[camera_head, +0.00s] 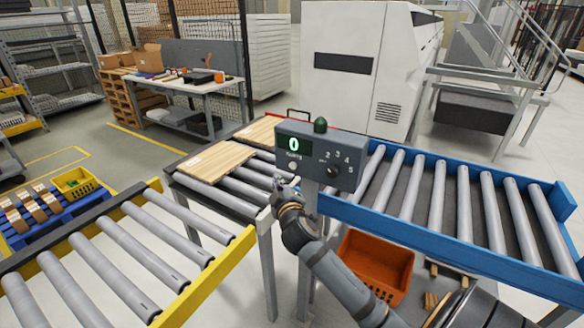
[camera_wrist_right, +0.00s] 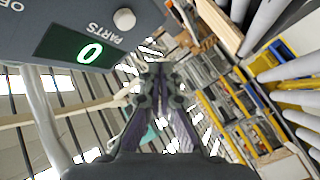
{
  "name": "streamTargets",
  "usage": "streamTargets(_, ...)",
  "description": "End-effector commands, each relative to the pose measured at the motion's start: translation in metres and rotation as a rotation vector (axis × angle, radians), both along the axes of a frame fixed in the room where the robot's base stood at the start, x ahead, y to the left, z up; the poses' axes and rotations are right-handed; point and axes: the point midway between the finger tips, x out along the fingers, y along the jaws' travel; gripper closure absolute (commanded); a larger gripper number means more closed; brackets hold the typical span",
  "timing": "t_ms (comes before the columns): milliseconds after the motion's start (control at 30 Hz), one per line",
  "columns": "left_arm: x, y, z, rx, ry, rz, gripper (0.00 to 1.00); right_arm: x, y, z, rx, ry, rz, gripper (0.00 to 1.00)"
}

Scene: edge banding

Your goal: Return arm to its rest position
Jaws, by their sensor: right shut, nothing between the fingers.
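My right arm comes in from the lower right in the head view, and its gripper (camera_head: 281,184) is just left of the post below the control box (camera_head: 320,156). In the wrist view the right gripper (camera_wrist_right: 160,70) has its fingers together with nothing between them. The control box also shows close by at the upper left of the wrist view (camera_wrist_right: 60,22). Its green display reads 0, and it has a white button, a numbered dial and a dark green top knob. My left gripper is not in view.
Wooden boards (camera_head: 215,160) lie on the middle rollers. A yellow-railed conveyor (camera_head: 130,245) is at left and a blue-railed one (camera_head: 450,235) at right. An orange bin (camera_head: 376,262) sits low beneath, beside my arm. A white machine (camera_head: 345,65) and a workbench (camera_head: 190,88) stand behind.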

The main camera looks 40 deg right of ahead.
Motion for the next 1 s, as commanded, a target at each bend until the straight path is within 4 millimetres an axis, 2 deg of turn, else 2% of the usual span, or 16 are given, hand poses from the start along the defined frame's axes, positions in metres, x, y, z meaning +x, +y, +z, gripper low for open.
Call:
streamTargets(467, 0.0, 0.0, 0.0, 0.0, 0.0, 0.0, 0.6, 0.0, 0.0, -0.001, 0.001, 0.001, 0.0, 1.0)
streamTargets(567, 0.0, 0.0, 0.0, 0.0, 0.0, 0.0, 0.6, 0.002, -0.002, -0.02, 0.014, 0.033, 0.0, 1.0)
streamTargets(667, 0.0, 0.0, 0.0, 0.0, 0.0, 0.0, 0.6, 0.005, -0.007, -0.078, 0.061, 0.124, 0.001, 1.0)
streamTargets(767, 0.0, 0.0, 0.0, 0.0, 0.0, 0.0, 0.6, -0.003, -0.012, -0.165, 0.134, 0.255, -0.001, 1.0)
streamTargets(800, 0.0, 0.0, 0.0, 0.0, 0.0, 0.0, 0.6, -0.011, -0.013, -0.2, 0.169, 0.309, -0.004, 1.0)
streamTargets(867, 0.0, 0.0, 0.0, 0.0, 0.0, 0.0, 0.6, -0.026, -0.013, -0.252, 0.219, 0.385, -0.01, 1.0)
streamTargets(900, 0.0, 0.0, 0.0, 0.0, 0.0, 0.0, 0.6, -0.039, -0.012, -0.286, 0.256, 0.434, -0.016, 1.0)
streamTargets(967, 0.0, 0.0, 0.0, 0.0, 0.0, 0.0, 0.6, -0.062, -0.01, -0.335, 0.308, 0.507, -0.029, 1.0)
streamTargets(1000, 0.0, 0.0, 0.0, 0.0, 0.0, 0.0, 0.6, -0.08, -0.007, -0.366, 0.344, 0.555, -0.038, 1.0)
